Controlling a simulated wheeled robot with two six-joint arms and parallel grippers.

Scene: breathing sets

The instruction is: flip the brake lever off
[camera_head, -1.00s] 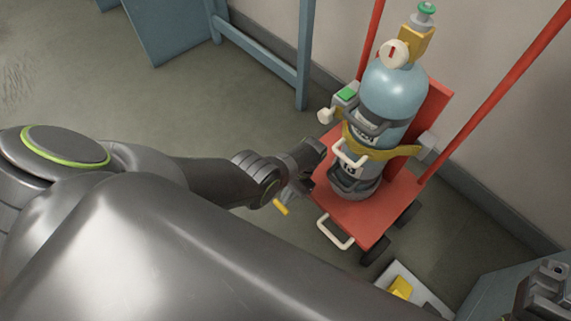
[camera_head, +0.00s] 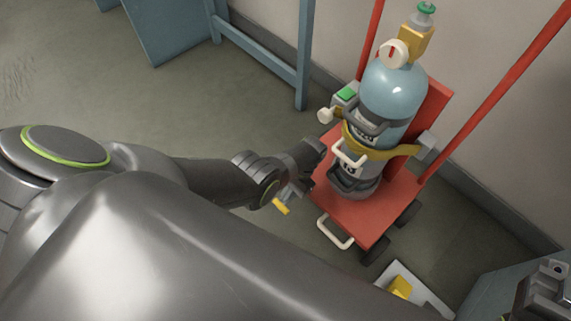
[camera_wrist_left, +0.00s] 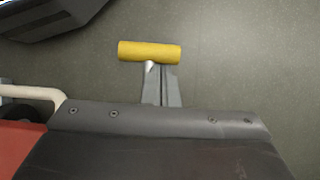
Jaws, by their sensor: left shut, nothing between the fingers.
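The brake lever has a yellow grip (camera_head: 281,206) low at the left side of the red cart (camera_head: 372,224). In the left wrist view the grip (camera_wrist_left: 150,51) is a short yellow bar lying crosswise, with a small pale stem below it. My left gripper (camera_head: 288,196) is shut and empty, right beside the lever. Its closed grey fingers (camera_wrist_left: 162,82) reach up to the grip in the left wrist view; I cannot tell whether they touch it. The lever's base is hidden. Part of my right gripper (camera_head: 545,285) shows at the lower right edge; its jaws are unclear.
The cart carries a blue gas cylinder (camera_head: 392,92) held by a yellow strap (camera_head: 380,150). A white handle (camera_head: 336,234) juts from the cart's front. A pale tray (camera_head: 424,296) with a yellow item lies at the lower right. Blue frames stand behind; floor at left is clear.

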